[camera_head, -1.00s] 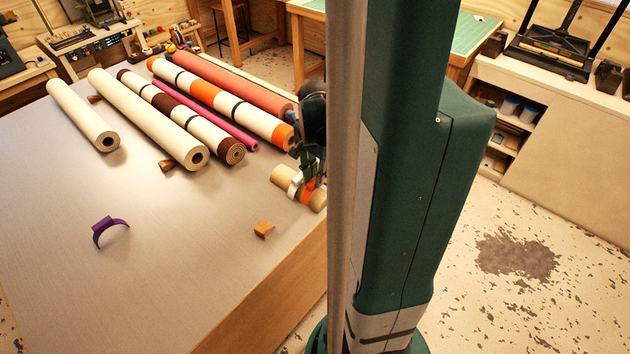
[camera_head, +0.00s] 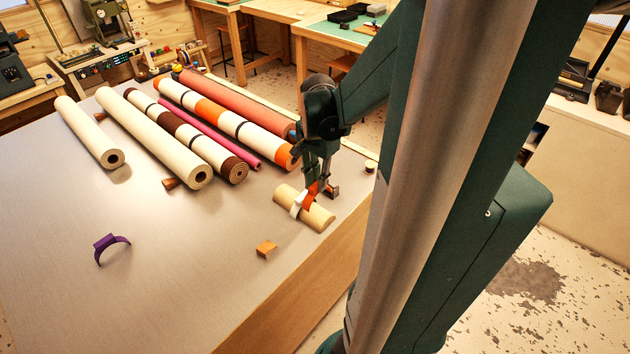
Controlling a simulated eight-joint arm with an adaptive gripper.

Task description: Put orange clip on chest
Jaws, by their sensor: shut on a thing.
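My gripper (camera_head: 320,187) is shut on the orange clip (camera_head: 309,199), with the fingers pointing down at the right edge of the table. The orange clip is at a pale wooden half-round block (camera_head: 318,217), beside a white clip (camera_head: 295,206) that sits on that block. I cannot tell whether the orange clip touches the block. A purple clip (camera_head: 112,243) lies apart on the left of the table. I cannot make out a thing that is clearly a chest.
Several rolls lie side by side on the table (camera_head: 180,290), among them a cream roll (camera_head: 155,140) and an orange-and-white roll (camera_head: 225,117). A small brown wedge (camera_head: 266,249) lies near the front edge. A small pale disc (camera_head: 370,166) is at the right edge. The front left is mostly clear.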

